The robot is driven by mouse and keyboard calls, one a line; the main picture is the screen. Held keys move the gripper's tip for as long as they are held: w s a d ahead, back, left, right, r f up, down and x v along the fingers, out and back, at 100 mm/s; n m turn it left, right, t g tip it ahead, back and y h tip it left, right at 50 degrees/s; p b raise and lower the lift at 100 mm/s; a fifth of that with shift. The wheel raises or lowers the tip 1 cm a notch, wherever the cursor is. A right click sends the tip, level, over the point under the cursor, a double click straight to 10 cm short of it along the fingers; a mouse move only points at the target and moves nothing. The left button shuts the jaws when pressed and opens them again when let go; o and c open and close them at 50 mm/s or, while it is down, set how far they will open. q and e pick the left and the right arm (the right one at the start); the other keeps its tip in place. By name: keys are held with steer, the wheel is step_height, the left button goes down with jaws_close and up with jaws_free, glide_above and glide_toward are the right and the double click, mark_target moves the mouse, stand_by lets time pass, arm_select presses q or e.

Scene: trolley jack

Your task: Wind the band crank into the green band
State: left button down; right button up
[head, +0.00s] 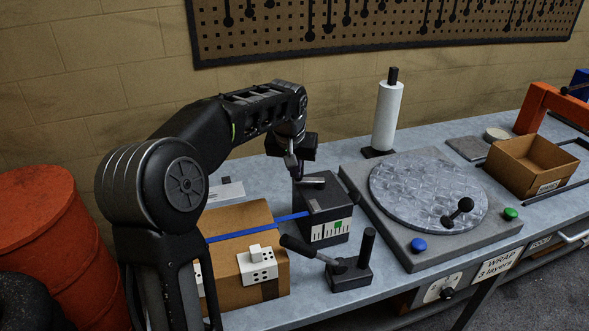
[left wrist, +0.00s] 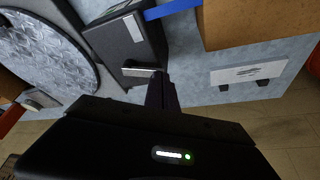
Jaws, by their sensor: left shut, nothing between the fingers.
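The band tensioner is a dark box (head: 324,212) with a blue strap (head: 291,217) running from it to a brown carton. A white scale (head: 325,231) with a green band (head: 338,224) is on its front; I cannot make out a pointer. The crank, a short grey bar (head: 312,182), lies on top of the box and also shows in the left wrist view (left wrist: 140,72). My left gripper (head: 291,170) is shut and empty, pointing down at the box's back left, beside the crank; I cannot tell whether they touch. My right gripper is not in view.
The strapped carton (head: 263,279) is left of the box. A black lever unit (head: 349,274) stands in front. A turntable (head: 428,190) with blue and green buttons is to the right, with a white roll (head: 387,115) behind and an open carton (head: 531,164) beyond.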

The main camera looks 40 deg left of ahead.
arm_select(q)
steer(key=shift+w+a+m+p, duration=0.15)
steer(key=shift+a+m+p, duration=0.2)
steer(key=shift+m, duration=0.25)
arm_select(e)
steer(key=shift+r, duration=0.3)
